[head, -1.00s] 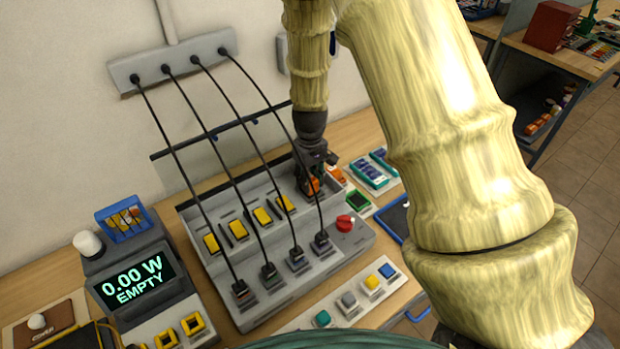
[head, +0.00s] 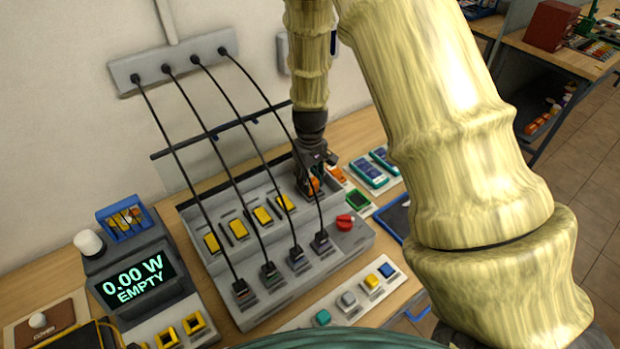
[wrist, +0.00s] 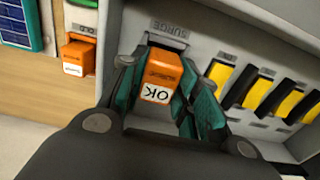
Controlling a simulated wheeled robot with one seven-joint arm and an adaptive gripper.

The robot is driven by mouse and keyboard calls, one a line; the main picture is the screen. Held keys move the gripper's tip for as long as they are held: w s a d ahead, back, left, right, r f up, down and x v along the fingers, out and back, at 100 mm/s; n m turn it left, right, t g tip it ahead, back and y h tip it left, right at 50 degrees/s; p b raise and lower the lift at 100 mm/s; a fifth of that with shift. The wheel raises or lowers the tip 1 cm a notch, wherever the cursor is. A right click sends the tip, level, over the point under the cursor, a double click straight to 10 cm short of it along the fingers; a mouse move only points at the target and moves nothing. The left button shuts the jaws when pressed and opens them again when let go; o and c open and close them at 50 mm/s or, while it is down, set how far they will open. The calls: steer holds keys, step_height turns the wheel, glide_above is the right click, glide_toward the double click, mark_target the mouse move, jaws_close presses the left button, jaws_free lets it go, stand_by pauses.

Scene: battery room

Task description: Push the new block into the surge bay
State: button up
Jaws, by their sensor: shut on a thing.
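The new block (wrist: 160,75) is orange with a white "OK" label on its near end. My gripper (wrist: 158,92) is shut on it, with a teal finger pad on each side. The block's far end is at the dark opening of the surge bay (wrist: 166,42), below the "SURGE" plate; how deep it sits is hard to tell. In the head view, my gripper (head: 314,176) points down at the right end of the grey rack, and the block (head: 313,187) shows only partly between the fingers.
Another orange block (wrist: 80,56) lies left of the rack in the wrist view. Several yellow-fronted modules (head: 238,229) fill the neighbouring bays. Black cables (head: 178,130) hang across the rack, one close to my gripper. A red knob (head: 345,222) is on the rack's right end. The display (head: 137,281) reads "0.00 W EMPTY".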

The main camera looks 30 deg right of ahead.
mark_target(310, 179)
steer(key=shift+f, duration=0.55)
steer(key=o, duration=0.8)
steer(key=shift+r, duration=0.1)
steer(key=shift+r+p, duration=3.35)
steer(key=shift+r, duration=2.05)
steer(key=shift+s, duration=0.1)
